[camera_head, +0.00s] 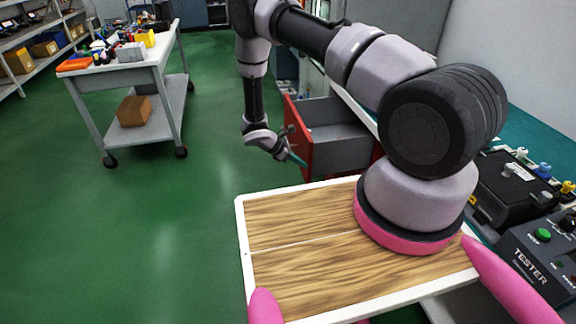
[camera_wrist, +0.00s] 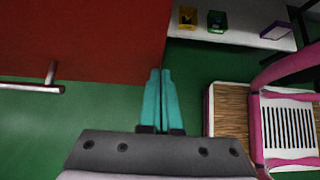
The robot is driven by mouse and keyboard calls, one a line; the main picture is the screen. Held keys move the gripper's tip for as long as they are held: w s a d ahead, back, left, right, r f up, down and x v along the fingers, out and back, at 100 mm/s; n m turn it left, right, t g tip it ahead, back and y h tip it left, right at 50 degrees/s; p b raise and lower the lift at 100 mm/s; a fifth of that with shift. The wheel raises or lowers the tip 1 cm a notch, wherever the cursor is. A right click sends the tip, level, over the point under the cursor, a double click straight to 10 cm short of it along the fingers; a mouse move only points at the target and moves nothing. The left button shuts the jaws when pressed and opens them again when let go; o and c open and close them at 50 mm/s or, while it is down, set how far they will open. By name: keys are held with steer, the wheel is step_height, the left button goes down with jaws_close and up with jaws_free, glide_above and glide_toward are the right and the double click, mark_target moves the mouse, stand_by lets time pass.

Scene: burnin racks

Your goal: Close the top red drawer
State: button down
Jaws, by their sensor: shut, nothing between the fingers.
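The red drawer (camera_head: 297,138) stands pulled out from under the bench, with its grey inside (camera_head: 338,112) showing in the head view. Its red front (camera_wrist: 80,38) fills the upper left of the wrist view. A metal bar handle (camera_wrist: 32,87) sticks out from the front at the left there. My gripper (camera_head: 303,163) is beside the red front, near its near lower part. In the wrist view my gripper's teal fingers (camera_wrist: 160,72) are together and empty, close to the edge of the red front. I cannot tell whether they touch it.
A grey cart (camera_head: 130,68) with small items and a cardboard box (camera_head: 134,111) stands at the left. Shelves (camera_head: 35,60) line the far left. The green floor (camera_head: 190,220) is clear between cart and drawer. A bench with a tester box (camera_head: 530,260) is at the right.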

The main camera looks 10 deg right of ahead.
glide_toward(366, 152)
steer(key=s+d+f, duration=0.2)
steer(key=f, duration=0.1)
steer(key=d+f, duration=0.2)
steer(key=shift+s, duration=0.4)
steer(key=shift+d+r, duration=0.1)
steer(key=shift+d, duration=0.45)
steer(key=shift+d, duration=0.1)
